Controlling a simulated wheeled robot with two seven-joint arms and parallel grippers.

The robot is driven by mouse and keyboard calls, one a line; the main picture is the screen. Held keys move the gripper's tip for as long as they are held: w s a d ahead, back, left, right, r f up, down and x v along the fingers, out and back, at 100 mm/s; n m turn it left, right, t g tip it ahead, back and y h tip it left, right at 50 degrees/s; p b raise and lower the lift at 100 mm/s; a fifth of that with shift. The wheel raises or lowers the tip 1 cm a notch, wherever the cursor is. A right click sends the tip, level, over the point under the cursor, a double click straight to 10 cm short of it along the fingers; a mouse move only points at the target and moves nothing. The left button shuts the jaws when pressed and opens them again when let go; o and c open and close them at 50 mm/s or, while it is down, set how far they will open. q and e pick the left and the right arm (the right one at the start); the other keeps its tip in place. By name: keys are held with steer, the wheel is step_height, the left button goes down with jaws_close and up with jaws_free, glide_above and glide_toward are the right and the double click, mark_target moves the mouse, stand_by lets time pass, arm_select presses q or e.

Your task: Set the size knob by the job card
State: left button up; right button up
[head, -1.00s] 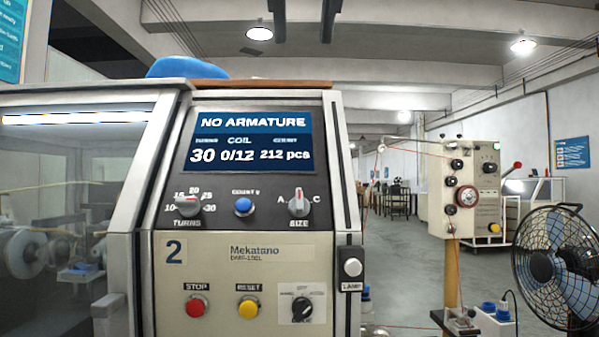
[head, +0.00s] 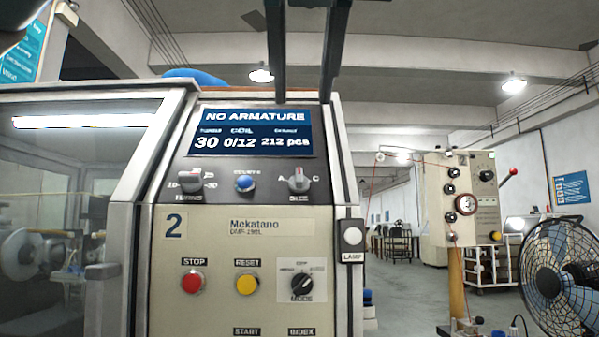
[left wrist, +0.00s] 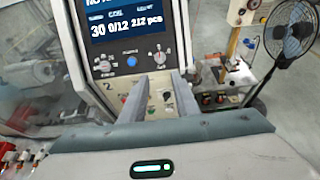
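The size knob (head: 299,181) is a grey knob with a red-tipped pointer, at the right of the control panel. Its pointer stands about upright between the letters A and C. It also shows in the left wrist view (left wrist: 160,61). My left gripper (head: 301,97) hangs from the top of the head view, its two dark fingers apart and empty over the screen's upper edge. In the left wrist view its fingers (left wrist: 159,78) are apart, pointing toward the panel, apparently clear of the knob. I cannot make out a job card. My right gripper is not in view.
The screen (head: 256,131) reads NO ARMATURE. The turns knob (head: 191,181) and blue button (head: 244,183) sit left of the size knob. Below are the red stop button (head: 192,281), yellow reset button (head: 246,282) and mode knob (head: 302,282). A fan (head: 565,275) stands right.

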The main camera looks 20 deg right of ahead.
mark_target(299, 173)
arm_select(q)
steer(key=p+x, duration=0.1)
steer(key=x, duration=1.5)
steer(key=shift+w+f, duration=0.1)
steer(key=shift+w, duration=0.1)
steer(key=shift+w+d+f, duration=0.1)
steer(key=shift+w+f, duration=0.15)
steer(key=shift+w, duration=0.2)
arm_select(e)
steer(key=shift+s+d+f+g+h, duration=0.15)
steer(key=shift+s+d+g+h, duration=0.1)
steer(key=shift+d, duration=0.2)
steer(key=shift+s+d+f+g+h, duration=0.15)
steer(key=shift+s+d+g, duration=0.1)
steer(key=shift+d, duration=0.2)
arm_select(q)
steer(key=shift+c, duration=0.3)
steer(key=c, duration=0.6)
